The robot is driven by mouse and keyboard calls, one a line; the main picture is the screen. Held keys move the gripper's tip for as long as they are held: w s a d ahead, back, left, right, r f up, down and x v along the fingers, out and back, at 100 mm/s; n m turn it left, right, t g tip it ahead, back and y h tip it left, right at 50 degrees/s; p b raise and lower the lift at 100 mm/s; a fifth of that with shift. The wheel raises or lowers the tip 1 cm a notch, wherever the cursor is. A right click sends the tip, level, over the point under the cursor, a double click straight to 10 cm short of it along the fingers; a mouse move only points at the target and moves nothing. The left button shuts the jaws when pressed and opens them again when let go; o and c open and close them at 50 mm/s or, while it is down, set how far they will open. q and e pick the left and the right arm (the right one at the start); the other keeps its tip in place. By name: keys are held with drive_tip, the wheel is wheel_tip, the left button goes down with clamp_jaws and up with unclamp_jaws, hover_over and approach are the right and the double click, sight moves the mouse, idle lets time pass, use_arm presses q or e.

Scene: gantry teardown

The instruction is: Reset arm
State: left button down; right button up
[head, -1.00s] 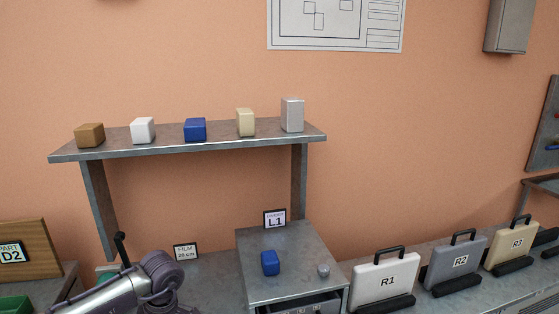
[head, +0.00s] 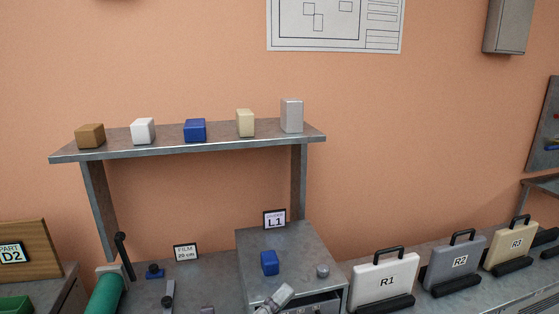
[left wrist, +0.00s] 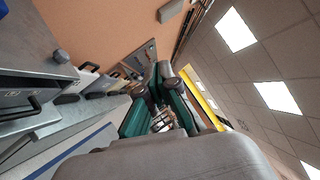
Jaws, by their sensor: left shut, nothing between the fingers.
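My left gripper (head: 278,297) shows as a small grey piece at the bottom of the head view, in front of the metal unit labelled L1 (head: 300,262). It is shut and empty, apart from the blue block on top of that unit. Most of my left arm is below the picture edge. The left wrist view is tilted, with a large grey part of my own across the bottom. My right gripper is not in view.
A blue block (head: 269,262) and a small grey knob (head: 323,271) are on the L1 unit. Cases R1 (head: 386,282), R2 (head: 456,264) and R3 (head: 512,244) stand right. A shelf (head: 190,147) holds several blocks. A green roll (head: 105,294) lies left.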

use_arm(q)
drive_tip(key=a+f+n+t+y, duration=0.1)
drive_tip(key=a+f+n+y, duration=0.4)
drive_tip(key=a+n+y, duration=0.4)
drive_tip(key=a+f+n+y, duration=0.5)
drive_tip(key=a+n, duration=0.1)
drive_tip(key=n, duration=0.4)
drive_tip(key=s+a+f+n+g+y, duration=0.2)
drive_tip(key=s+a+f+n+g, duration=0.3)
drive_tip(key=s+f, duration=0.25)
drive_tip(key=s+a+f+n+g, duration=0.15)
drive_tip(key=s+f+g, duration=0.25)
drive_tip(key=s, duration=0.4)
drive_tip(key=s+d+f+n+g, duration=0.1)
drive_tip(key=s+f+n+g, duration=0.3)
drive_tip(key=s, duration=0.5)
wheel_tip(320, 180, down, 26)
drive_tip(key=s+m+g, duration=0.1)
drive_tip(key=m, duration=0.1)
drive_tip(key=s+a+f+g, duration=0.1)
drive_tip(key=s+a+f, duration=0.2)
drive_tip(key=s+f, duration=1.3)
drive_tip(key=shift+s+a, duration=0.2)
drive_tip(key=shift+s, duration=0.15)
